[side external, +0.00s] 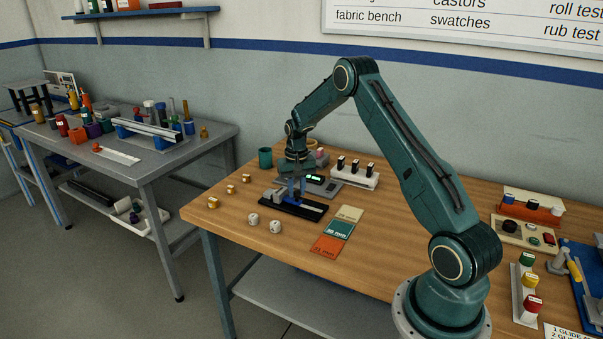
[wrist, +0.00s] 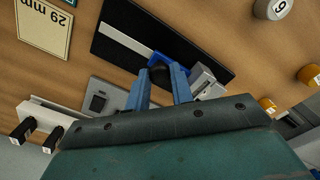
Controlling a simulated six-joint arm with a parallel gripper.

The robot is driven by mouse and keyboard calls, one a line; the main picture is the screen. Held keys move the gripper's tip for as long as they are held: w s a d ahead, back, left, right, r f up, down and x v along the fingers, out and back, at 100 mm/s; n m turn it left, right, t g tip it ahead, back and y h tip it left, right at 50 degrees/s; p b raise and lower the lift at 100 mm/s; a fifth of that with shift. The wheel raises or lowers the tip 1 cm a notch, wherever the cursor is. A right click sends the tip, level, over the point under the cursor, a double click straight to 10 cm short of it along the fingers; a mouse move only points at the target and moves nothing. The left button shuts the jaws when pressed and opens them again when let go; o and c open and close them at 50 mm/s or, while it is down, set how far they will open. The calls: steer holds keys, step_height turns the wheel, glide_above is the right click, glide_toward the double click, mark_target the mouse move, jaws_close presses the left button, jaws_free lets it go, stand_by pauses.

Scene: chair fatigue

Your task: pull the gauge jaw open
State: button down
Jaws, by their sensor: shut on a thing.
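The gauge is a black base (side external: 304,211) with a pale rail, lying on the wooden bench; the base also shows in the wrist view (wrist: 112,48). A blue sliding jaw (wrist: 168,62) sits on the rail close to a grey end block (wrist: 207,82). A dark knob (wrist: 160,76) is at the blue jaw. My gripper (side external: 297,191) points down over the gauge. In the wrist view its two blue fingers (wrist: 159,84) are on either side of the knob, shut on it. The fingers partly hide the jaw, so its exact gap to the end block is unclear.
A grey device with a green readout (side external: 315,178) and a white rack of black-handled pieces (side external: 355,175) stand behind the gauge. Beige (side external: 349,214), green (side external: 338,230) and orange (side external: 327,246) cards lie to its right. Two white numbered pieces (side external: 275,226) stand in front; small yellow pieces (side external: 231,190) lie left.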

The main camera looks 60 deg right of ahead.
steer(key=shift+s, duration=2.1)
steer(key=c, duration=1.3)
jaws_free()
steer(key=shift+s, duration=0.1)
steer(key=shift+o, duration=0.5)
steer(key=shift+w+r, duration=0.1)
steer(key=shift+w, duration=0.1)
steer(key=shift+r, duration=0.5)
step_height(320, 180, up, 13)
steer(key=shift+f, duration=0.2)
